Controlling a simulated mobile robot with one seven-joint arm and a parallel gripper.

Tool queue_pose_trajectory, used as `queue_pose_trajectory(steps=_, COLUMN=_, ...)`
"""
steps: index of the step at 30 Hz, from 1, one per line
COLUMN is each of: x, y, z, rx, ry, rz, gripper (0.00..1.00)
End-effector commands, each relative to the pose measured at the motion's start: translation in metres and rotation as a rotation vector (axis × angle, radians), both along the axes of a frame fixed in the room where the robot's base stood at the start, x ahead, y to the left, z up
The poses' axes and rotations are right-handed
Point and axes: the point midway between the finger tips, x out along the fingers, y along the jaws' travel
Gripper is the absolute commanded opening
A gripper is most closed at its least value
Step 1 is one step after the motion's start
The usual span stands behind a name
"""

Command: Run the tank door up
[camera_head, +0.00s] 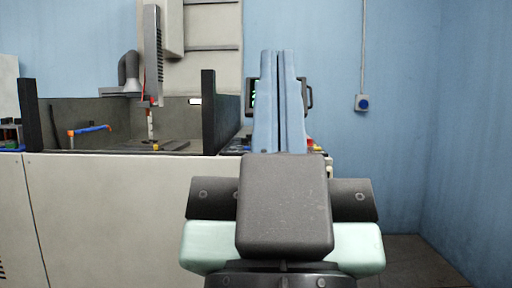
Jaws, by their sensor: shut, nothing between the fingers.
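My gripper (278,54) stands upright at the centre, its two pale blue fingers closed together with nothing between them. The machine's work tank (70,112) is at the left, with dark upright posts at its front left (32,113) and front right (208,112). The front between the posts is open to view above the cabinet's top edge, and no raised door panel shows there. Coloured controls (312,145) show beside the fingers, on the right end of the machine; my gripper and wrist hide part of them.
A dark-framed screen with green marks (250,98) is partly behind my fingers. Inside the tank are an electrode (150,122) under the machine head and an orange-and-blue nozzle (90,131). The beige cabinet (110,215) blocks the front left. Floor (405,255) shows clear at right.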

Motion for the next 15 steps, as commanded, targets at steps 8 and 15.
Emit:
queue_pose_trajectory(steps=8, x=0.000, y=0.000, z=0.061, rx=0.000, ry=0.000, rz=0.000, gripper=0.00)
queue_pose_trajectory(steps=15, x=0.000, y=0.000, z=0.144, rx=-0.001, ry=-0.001, rz=0.001, gripper=0.00)
